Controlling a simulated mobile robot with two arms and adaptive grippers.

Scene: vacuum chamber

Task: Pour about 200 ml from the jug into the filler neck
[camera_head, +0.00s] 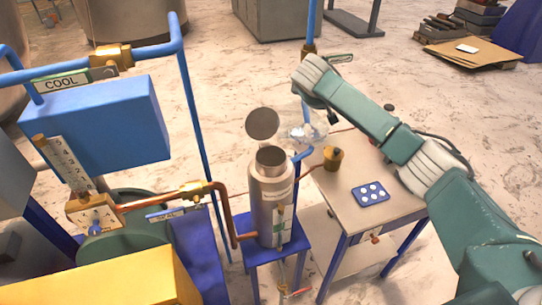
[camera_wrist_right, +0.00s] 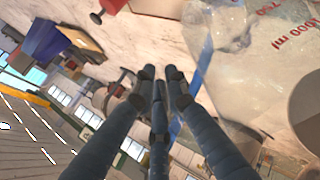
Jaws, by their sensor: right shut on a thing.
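The jug (camera_head: 303,130) is clear, with liquid in its lower part. In the right wrist view the jug (camera_wrist_right: 240,70) fills the upper right, tilted, with red "1000 ml" and "750" marks. My right gripper (camera_wrist_right: 160,78) is shut on the jug; the exact contact is hard to see, and its fingers are mostly hidden in the head view. The filler neck (camera_head: 271,158) is the open round mouth of a grey metal cylinder (camera_head: 266,205), its round lid (camera_head: 262,123) raised behind it. The jug is just right of the lid, above and behind the neck. My left gripper is out of view.
A small table (camera_head: 345,205) at the right holds a brass piece (camera_head: 333,158) and a blue tray with white dots (camera_head: 370,193). A copper pipe (camera_head: 226,215) and blue pipes stand left of the cylinder. A blue box (camera_head: 105,125) with a COOL sign is further left.

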